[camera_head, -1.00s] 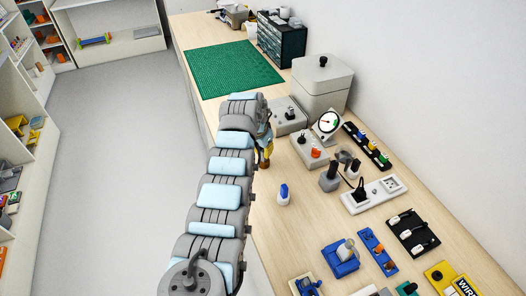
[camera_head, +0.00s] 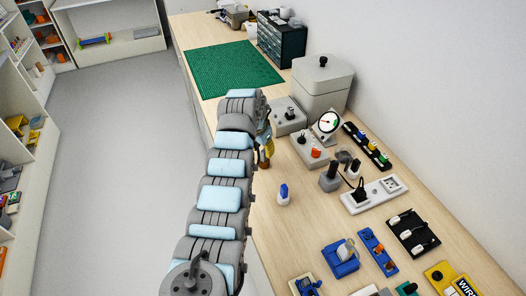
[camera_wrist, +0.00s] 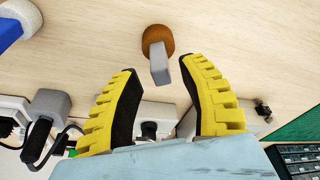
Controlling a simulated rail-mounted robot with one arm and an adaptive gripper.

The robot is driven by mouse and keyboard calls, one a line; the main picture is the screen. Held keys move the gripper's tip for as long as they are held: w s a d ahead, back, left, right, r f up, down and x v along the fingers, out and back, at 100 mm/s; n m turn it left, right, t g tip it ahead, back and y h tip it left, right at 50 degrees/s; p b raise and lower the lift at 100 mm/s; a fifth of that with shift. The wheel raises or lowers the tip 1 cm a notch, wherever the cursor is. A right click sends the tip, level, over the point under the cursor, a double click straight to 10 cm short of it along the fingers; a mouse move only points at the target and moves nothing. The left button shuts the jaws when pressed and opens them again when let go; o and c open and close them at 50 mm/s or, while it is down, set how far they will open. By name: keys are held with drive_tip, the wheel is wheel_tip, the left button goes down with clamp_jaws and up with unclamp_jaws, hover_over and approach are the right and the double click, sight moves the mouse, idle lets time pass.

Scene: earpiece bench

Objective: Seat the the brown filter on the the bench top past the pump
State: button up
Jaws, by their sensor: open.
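The brown filter (camera_wrist: 157,36) shows in the wrist view as a round brown part with a grey stem (camera_wrist: 160,66) pointing toward my gripper. It appears to rest on the bench top (camera_wrist: 225,25). My gripper (camera_wrist: 160,66) is open. Its yellow fingers stand either side of the stem, with gaps visible. In the head view my gripper (camera_head: 267,148) is over the left part of the bench, and a small brown patch of the filter (camera_head: 263,164) shows below it, mostly hidden. I cannot tell for certain which device is the pump.
A grey unit with a black cylinder (camera_head: 331,177), a control box with an orange knob (camera_head: 310,150) and a white socket strip (camera_head: 373,194) lie to the right. A green mat (camera_head: 233,68) lies behind.

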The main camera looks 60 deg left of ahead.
drive_tip(key=v, duration=1)
drive_tip(key=shift+r, duration=0.2)
drive_tip(key=shift+d, duration=0.1)
